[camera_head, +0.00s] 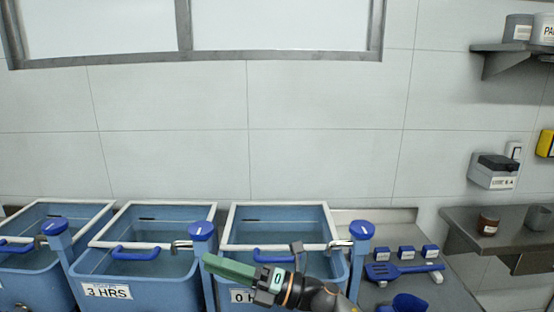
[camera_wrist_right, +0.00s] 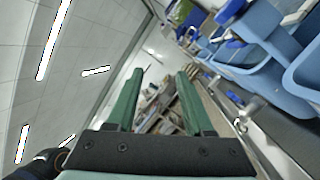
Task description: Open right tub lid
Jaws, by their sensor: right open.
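The right tub (camera_head: 232,262) is a blue tank at the centre of the head view. Its lid (camera_head: 282,205) looks like a white frame with a clear pane, lying over the tub top. A blue handle (camera_head: 273,255) is at the lid's front edge. My right gripper (camera_head: 228,268) is in front of the tub, its green fingers pointing left and apart from the handle as far as I can tell. In the right wrist view my right gripper (camera_wrist_right: 160,74) is open with nothing between its fingers. It hides part of the tub's front and label. My left gripper is not in view.
A middle tub (camera_head: 110,291) labelled 3 HRS and a left tub (camera_head: 40,284) stand alongside. Blue-capped posts (camera_head: 202,230) and (camera_head: 361,230) rise between and beside tubs. A blue spatula (camera_head: 400,270) and small blue boxes lie on the right counter (camera_head: 447,290). A shelf (camera_head: 500,232) holds jars.

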